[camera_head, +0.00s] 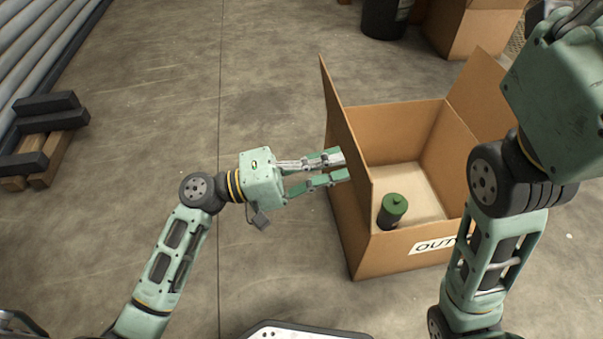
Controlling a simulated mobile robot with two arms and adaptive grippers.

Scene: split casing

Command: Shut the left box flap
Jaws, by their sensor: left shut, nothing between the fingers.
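The open cardboard box (398,246) stands on the floor, with "OUT" lettering partly visible on its front. Its left flap (343,127) stands up, roughly upright, along the left side. My left gripper (343,167) is shut and empty, with its fingertips close to the outer face of the left flap. I cannot tell whether they touch it.
The right flap (475,83) is raised too. Another cardboard box (475,32) and a dark bin (384,17) stand behind. Dark blocks on wood (45,135) lie at the far left. The floor left of the box is clear around my left arm.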

